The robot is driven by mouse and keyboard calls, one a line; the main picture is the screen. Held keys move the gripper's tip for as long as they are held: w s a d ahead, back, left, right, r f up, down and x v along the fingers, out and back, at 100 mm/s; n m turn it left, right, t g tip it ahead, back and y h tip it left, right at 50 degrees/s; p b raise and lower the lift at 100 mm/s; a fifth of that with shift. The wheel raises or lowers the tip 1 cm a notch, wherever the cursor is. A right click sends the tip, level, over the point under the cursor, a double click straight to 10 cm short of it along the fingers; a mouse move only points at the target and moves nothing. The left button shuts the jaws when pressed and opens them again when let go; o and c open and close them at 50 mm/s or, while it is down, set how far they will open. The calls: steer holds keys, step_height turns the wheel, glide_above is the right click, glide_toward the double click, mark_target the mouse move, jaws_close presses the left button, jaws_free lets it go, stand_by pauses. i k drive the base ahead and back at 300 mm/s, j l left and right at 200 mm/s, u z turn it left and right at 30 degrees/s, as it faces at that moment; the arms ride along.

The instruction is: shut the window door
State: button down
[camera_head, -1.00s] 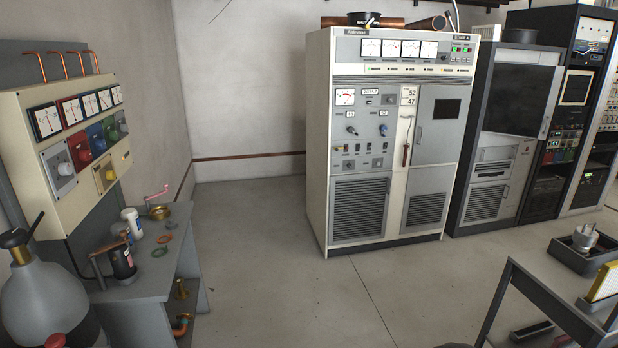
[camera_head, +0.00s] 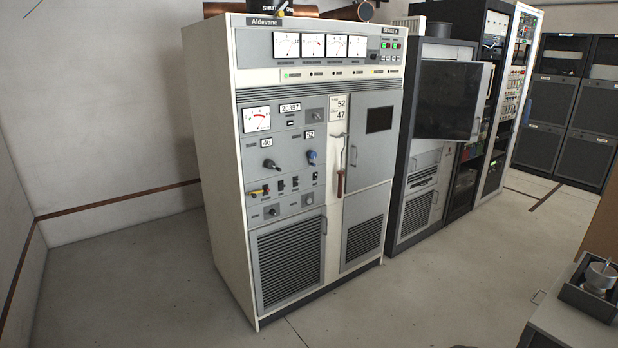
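A dark-glass door (camera_head: 447,100) with a grey edge and a handle at its right side is on the dark cabinet (camera_head: 410,175) right of the white cabinet. It looks swung out, standing proud of the cabinet front and overlapping the rack to its right. A second door, grey with a small dark window (camera_head: 379,119), is on the white transmitter cabinet (camera_head: 212,150); it looks flush with the front. My gripper is not clearly in view.
Open racks (camera_head: 508,100) stand further right. A grey cart or bench (camera_head: 575,315) with a metal part in a tray (camera_head: 590,295) is at lower right. The floor before the cabinets is clear.

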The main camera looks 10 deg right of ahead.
mark_target(452, 95)
steer(key=i+l+z, duration=0.25)
steer(key=i, duration=0.4)
steer(key=i+z, duration=0.3)
steer(key=i, duration=0.35)
steer(key=i+j+z, duration=0.1)
steer(key=i+z, duration=0.15)
steer(key=i, duration=0.4)
steer(key=i+j+z, duration=0.25)
steer(key=i, duration=0.4)
steer(key=i+l+u, duration=0.35)
steer(key=i+l, duration=1.3)
steer(key=l, duration=0.15)
steer(key=i+l+u, duration=0.1)
steer(key=l, duration=0.6)
steer(key=i+l+u, duration=0.1)
steer(key=l, duration=0.6)
